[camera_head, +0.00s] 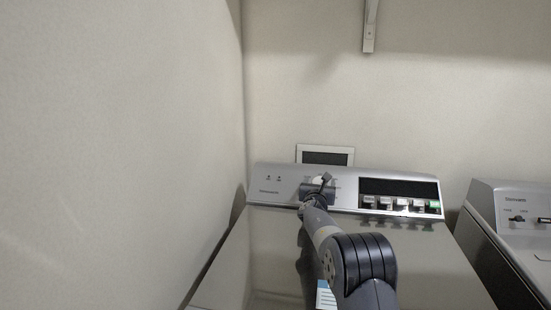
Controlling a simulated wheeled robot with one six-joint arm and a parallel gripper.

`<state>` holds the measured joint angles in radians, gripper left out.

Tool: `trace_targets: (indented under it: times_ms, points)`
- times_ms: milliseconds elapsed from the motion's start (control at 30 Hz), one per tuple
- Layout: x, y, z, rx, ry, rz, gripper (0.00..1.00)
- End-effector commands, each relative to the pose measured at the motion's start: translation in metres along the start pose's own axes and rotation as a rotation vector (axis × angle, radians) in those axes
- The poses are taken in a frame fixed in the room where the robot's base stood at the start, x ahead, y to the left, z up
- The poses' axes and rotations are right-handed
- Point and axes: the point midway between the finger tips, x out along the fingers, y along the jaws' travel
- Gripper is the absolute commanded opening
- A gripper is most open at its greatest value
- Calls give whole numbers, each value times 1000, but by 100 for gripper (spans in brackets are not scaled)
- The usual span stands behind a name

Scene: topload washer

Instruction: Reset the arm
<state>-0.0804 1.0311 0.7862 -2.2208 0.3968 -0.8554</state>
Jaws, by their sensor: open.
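My arm reaches forward over the closed lid (420,265) of the topload washer. My gripper (324,181) is at the far end of the arm, in front of the left-middle part of the washer's silver control panel (272,188). It is open, and I see nothing held in it. It is small in this view and partly hides a knob area of the panel, so I cannot tell whether it touches the panel. A dark display (398,187) and a row of buttons (400,204) are to its right.
A second appliance (507,210) stands at the right edge. A wall (110,130) runs close along the left of the washer. A framed wall plate (325,155) is behind the panel, and a bracket (369,28) hangs higher up. The space above the lid beside my arm is clear.

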Motion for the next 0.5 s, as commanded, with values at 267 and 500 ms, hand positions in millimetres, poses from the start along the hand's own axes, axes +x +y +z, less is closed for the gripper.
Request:
trace_targets:
  times_ms: [267,500]
  points:
    - [-11,-1,-3,-65,2,78,70]
    - [-40,-3,-2,-65,2,78,70]
